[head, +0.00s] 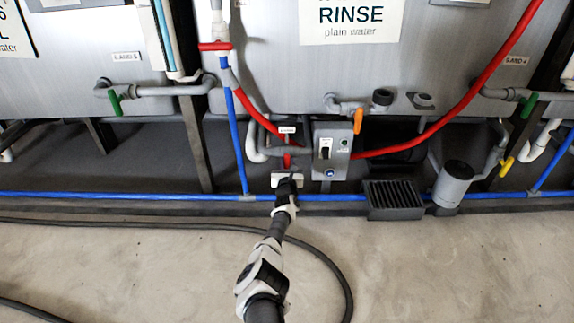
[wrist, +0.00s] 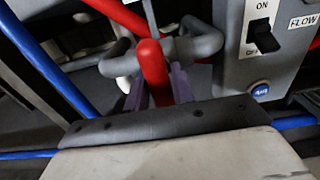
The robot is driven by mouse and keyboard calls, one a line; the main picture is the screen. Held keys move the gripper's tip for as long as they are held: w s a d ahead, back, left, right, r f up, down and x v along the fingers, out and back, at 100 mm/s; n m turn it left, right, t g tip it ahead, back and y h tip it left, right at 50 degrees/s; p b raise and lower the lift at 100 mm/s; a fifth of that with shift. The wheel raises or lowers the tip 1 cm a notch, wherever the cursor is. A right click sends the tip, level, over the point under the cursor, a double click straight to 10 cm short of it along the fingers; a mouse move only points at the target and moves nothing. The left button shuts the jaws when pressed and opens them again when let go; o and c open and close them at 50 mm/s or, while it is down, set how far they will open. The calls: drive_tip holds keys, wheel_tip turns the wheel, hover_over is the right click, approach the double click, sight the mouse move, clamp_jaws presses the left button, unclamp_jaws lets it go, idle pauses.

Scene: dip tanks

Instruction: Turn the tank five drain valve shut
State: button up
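A red valve handle (wrist: 152,68) stands on a grey pipe in the wrist view, pointing toward the camera. In the head view the red handle (head: 287,158) shows below a small white label (head: 288,129), whose print I cannot read, so I cannot confirm which tank it serves. My gripper (wrist: 160,92) is at this handle, with its purplish fingers on either side of it. Whether the fingers press on the handle cannot be told. The fingers' lower parts are hidden behind the gripper body. In the head view my gripper (head: 287,174) is low in front of the tank marked RINSE.
A grey switch box (head: 332,150) stands close right of my gripper. A red hose (head: 440,125) and blue pipes (head: 120,195) run nearby. An orange handle (head: 358,120), green handles (head: 115,104) and a yellow handle (head: 506,167) sit on other pipes. The concrete floor in front is mostly clear.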

drive_tip(key=o, duration=0.3)
drive_tip(key=s+p, duration=0.1)
drive_tip(key=p, duration=0.1)
drive_tip(key=shift+s+r+p, duration=0.2)
drive_tip(key=shift+s+p, duration=0.1)
drive_tip(key=shift+s, duration=0.05)
drive_tip(key=s+p, duration=1)
drive_tip(key=s, duration=0.2)
drive_tip(key=shift+f, duration=0.2)
